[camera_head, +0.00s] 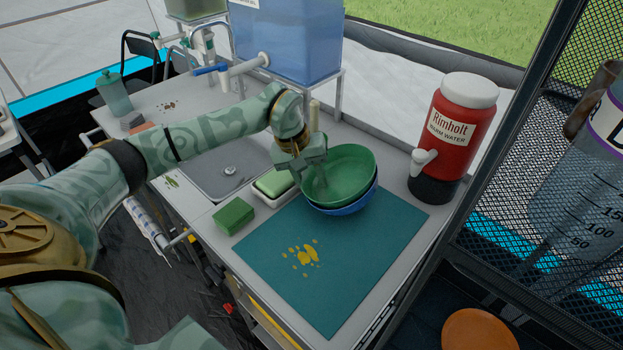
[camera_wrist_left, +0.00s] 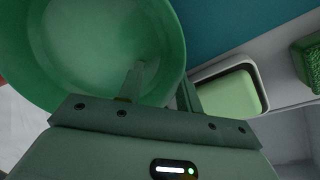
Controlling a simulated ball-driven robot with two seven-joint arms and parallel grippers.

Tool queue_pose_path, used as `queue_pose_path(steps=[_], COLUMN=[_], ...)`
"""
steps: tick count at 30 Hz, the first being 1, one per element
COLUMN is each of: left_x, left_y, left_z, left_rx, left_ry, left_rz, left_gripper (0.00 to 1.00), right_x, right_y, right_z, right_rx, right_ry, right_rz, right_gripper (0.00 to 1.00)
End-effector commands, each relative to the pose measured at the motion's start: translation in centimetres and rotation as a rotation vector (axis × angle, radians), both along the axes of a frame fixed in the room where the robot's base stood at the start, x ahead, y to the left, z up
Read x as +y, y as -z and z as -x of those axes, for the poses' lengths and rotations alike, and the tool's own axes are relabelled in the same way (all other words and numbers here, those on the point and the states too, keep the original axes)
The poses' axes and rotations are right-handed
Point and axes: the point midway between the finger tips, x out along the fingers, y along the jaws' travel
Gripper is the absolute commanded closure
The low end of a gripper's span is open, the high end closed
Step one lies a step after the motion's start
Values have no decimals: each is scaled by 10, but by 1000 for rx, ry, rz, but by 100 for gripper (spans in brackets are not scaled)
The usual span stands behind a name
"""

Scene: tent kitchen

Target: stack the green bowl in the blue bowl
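The green bowl (camera_head: 350,172) sits in the blue bowl (camera_head: 345,208), slightly tilted. The blue bowl shows only as a strip below it, at the back edge of the teal mat. My left gripper (camera_head: 318,182) is at the green bowl's left rim. In the left wrist view, one finger is inside the green bowl (camera_wrist_left: 100,50) and the other just outside its rim. The fingers stand apart, with a gap between the inner finger and the rim, so the gripper looks open. The blue bowl is hidden in that view. My right gripper is not in view.
A soap dish with a green bar (camera_head: 273,183) and a green sponge (camera_head: 234,215) lie left of the bowls. A red water dispenser (camera_head: 461,125) stands to the right. The teal mat (camera_head: 340,275) is clear in front except for yellow spots. A mesh rack borders the right.

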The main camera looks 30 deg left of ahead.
Motion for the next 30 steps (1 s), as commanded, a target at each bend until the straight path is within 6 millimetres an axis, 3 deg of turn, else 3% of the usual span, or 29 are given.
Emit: queue_pose_path(steps=[2,7,15,21,30], left_x=[-8,-4,14,23,26], left_y=[11,-5,-70,-103,-112], left_z=[4,6,14,19,21], left_rx=[17,12,4,5,7], left_ry=[16,16,11,11,10], left_rz=[8,7,3,4,4], left_gripper=[76,76,76,76,76], right_x=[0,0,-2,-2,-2], right_y=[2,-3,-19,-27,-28], right_z=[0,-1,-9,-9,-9], right_rx=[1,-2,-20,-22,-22], right_ry=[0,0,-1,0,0], right_rz=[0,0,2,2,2], right_gripper=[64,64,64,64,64])
